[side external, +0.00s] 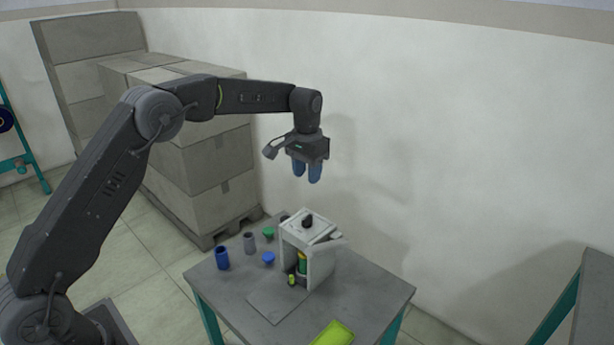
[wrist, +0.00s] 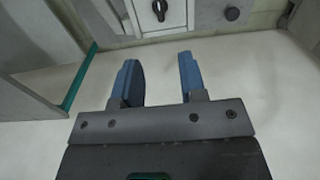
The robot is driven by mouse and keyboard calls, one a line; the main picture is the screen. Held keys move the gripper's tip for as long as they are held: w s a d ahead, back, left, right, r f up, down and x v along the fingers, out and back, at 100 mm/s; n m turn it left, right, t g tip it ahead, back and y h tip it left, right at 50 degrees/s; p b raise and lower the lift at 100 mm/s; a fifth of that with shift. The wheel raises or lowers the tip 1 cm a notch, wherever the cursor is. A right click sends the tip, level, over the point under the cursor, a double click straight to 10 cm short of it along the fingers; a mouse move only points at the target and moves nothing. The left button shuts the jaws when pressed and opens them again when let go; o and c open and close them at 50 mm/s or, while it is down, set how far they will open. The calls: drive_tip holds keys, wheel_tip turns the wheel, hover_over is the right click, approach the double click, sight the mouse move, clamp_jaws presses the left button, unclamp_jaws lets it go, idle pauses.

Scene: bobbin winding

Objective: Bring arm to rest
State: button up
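My gripper (side external: 307,175) hangs fingers down above the table, well clear of everything on it. Its two blue fingers stand apart with nothing between them; the gap also shows in the wrist view (wrist: 160,80). Below it, a white box-like winding machine (side external: 320,262) with a black knob on top (side external: 307,221) stands on the grey table (side external: 370,300). A green and yellow part (side external: 302,262) shows inside its open front. The knob also shows at the top edge of the wrist view (wrist: 160,7).
A blue cup (side external: 222,258), a grey cup (side external: 249,242), a green piece (side external: 268,232) and a blue piece (side external: 268,258) stand left of the machine. A yellow-green tray (side external: 333,334) lies at the front edge. Stacked boxes (side external: 215,170) stand behind; the air around my gripper is clear.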

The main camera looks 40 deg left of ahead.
drive_tip(key=s+d+r+t, duration=0.3)
drive_tip(key=s+r, duration=1)
drive_tip(key=s, duration=0.3)
drive_tip(key=s+d+f+t, duration=0.1)
drive_tip(key=s, duration=0.9)
drive_tip(key=s+d+f+t, duration=0.1)
drive_tip(key=s+f, duration=0.1)
drive_tip(key=s, duration=0.8)
drive_tip(key=shift+s+t, duration=0.2)
drive_tip(key=shift+t, duration=0.1)
